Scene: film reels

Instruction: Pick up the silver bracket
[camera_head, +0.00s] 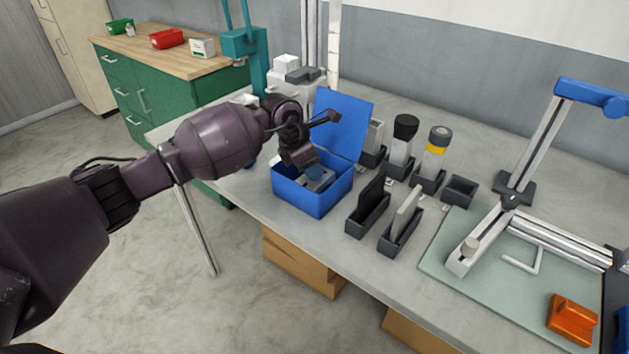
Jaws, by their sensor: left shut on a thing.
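The silver bracket (319,183) is a small silver-grey piece inside the open blue box (316,203), seen only in part. My left gripper (309,168) reaches down into the box from above and is shut on the bracket. The fingers and the box walls hide much of the bracket, so I cannot tell whether it touches the box floor. My right gripper is out of view.
The box's raised blue lid (343,122) stands behind my left gripper. Several dark holders with upright items, such as a black-capped cylinder (402,140), stand to the right. A pale green mat (480,281) carries a metal stand (535,140), a thin L-shaped rod (528,260) and an orange block (572,320).

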